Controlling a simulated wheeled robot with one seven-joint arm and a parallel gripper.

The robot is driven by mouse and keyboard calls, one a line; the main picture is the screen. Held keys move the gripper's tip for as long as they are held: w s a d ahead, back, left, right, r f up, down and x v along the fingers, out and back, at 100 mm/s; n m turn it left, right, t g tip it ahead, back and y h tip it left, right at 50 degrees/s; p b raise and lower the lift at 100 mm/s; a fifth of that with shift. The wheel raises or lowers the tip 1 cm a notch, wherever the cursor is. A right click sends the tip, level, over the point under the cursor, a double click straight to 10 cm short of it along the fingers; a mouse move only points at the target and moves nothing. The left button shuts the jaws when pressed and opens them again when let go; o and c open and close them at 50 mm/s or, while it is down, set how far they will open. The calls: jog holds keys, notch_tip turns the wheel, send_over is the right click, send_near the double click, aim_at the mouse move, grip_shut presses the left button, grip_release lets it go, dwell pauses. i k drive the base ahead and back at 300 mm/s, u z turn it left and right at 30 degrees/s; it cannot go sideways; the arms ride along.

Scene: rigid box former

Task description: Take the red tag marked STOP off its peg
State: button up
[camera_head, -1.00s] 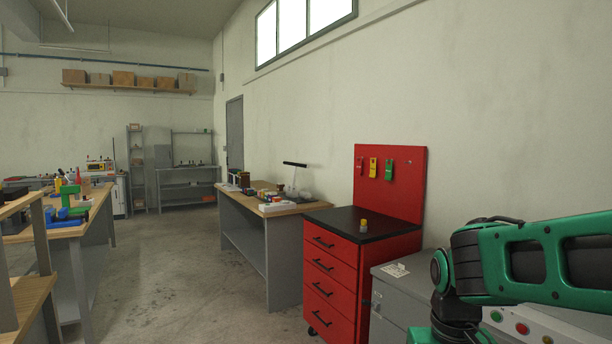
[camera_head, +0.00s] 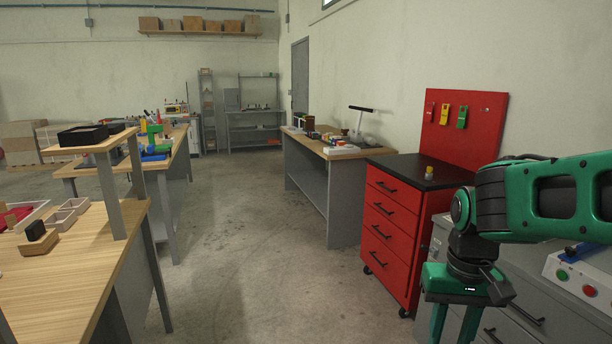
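The red tag (camera_head: 429,112) hangs at the left of a row of three on the upright red panel (camera_head: 485,125). It blends with the panel, and its lettering is too small to read. A yellow tag (camera_head: 445,113) and a green tag (camera_head: 462,116) hang to its right. The pegs are too small to make out. My gripper (camera_head: 453,332) points down at the lower right, well below and nearer than the tags. Its two green fingers stand apart with nothing seen between them. Their tips are cut off by the frame's bottom edge.
The panel rises behind a red drawer cabinet (camera_head: 393,225) with a black top, where a small yellow-topped item (camera_head: 429,172) stands. A grey cabinet with a button box (camera_head: 585,279) is at right. Workbenches (camera_head: 70,257) stand at left. The floor between (camera_head: 265,250) is clear.

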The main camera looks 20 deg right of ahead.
aim_at(430, 110)
jog(key=z, duration=0.05)
jog(key=i, duration=5.75)
jog(key=z, duration=2.85)
